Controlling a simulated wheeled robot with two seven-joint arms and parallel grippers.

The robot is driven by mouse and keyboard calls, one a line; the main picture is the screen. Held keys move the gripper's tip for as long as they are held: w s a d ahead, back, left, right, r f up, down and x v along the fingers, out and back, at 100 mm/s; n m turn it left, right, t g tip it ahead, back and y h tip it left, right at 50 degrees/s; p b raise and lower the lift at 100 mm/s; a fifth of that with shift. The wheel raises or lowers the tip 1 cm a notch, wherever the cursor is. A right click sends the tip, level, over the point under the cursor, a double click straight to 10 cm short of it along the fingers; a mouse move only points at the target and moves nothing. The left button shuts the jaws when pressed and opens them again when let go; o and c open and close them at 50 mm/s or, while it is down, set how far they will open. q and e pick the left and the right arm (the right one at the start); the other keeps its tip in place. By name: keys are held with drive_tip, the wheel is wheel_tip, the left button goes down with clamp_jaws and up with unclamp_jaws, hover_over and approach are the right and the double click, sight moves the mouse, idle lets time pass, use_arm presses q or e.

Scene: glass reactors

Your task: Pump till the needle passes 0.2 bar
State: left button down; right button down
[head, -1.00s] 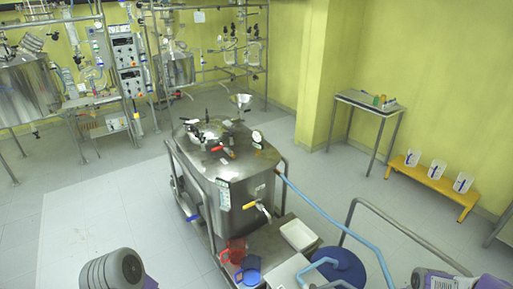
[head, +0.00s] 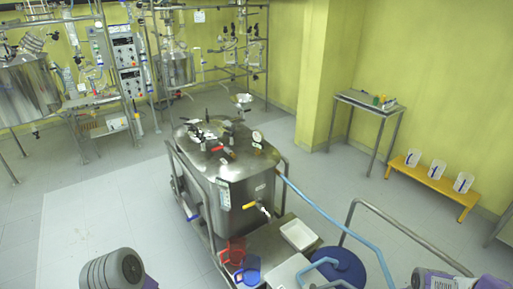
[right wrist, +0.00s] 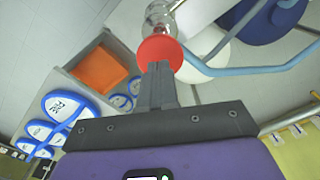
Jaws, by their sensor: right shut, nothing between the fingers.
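The steel tank (head: 233,185) stands on a wheeled frame in the middle of the head view. A small round white dial (head: 257,136) sits on its lid; its needle is too small to read. A red-handled fitting (head: 218,148) is also on the lid. In the right wrist view my right gripper (right wrist: 158,72) is shut and empty, its fingertips in front of a red disc (right wrist: 160,50) with a clear glass-like part (right wrist: 160,16) behind it. I cannot tell if they touch. No pump can be clearly made out. My left gripper is out of view.
A white tray (head: 299,235) and red (head: 235,250) and blue (head: 247,272) jugs sit by the tank. A yellow bench (head: 432,186) stands at right. Floor left of the tank is clear.

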drive_tip(key=shift+f+b, duration=2.5)
drive_tip(key=shift+f, duration=0.45)
drive_tip(key=shift+r, duration=0.15)
wheel_tip(320, 180, up, 6)
drive_tip(key=p, duration=0.4)
wheel_tip(320, 180, up, 6)
drive_tip(key=p, duration=0.4)
drive_tip(key=shift+p, duration=0.4)
